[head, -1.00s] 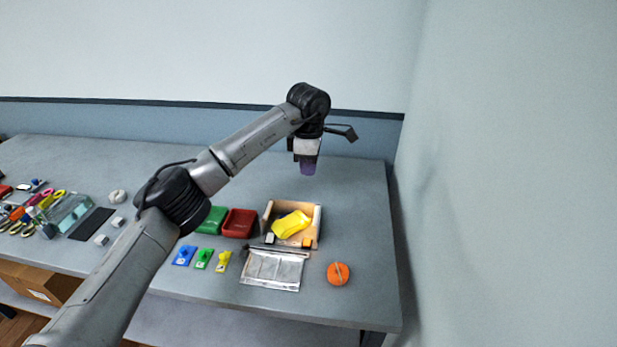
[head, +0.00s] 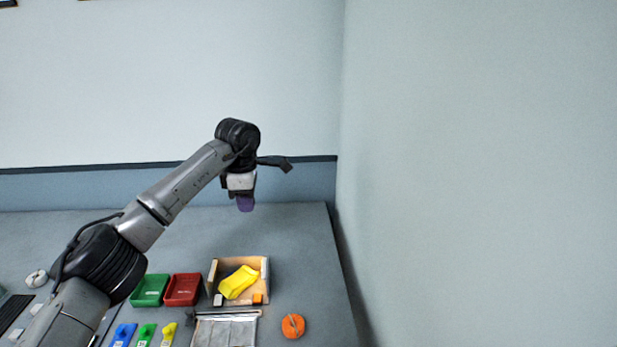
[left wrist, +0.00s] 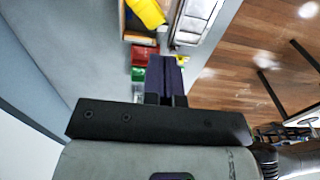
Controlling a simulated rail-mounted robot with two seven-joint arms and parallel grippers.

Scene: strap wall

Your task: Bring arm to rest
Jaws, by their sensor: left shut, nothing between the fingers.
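My left arm comes in from the left in the head view, and its left gripper (head: 245,203) hangs fingers down above the back part of the table. The purple fingers are shut with nothing between them. In the left wrist view the left gripper (left wrist: 165,75) also shows its two fingers together and empty. The grey table (head: 295,235) lies below, and the gripper is clear of everything on it. My right gripper is in neither view.
A wooden box (head: 264,272) with a yellow item (head: 238,282) stands near the table's right side. A red tray (head: 183,290) and a green tray (head: 150,290) are left of it. An orange round object (head: 293,326) and a silver pouch (head: 225,330) lie in front. A wall (head: 450,180) rises at right.

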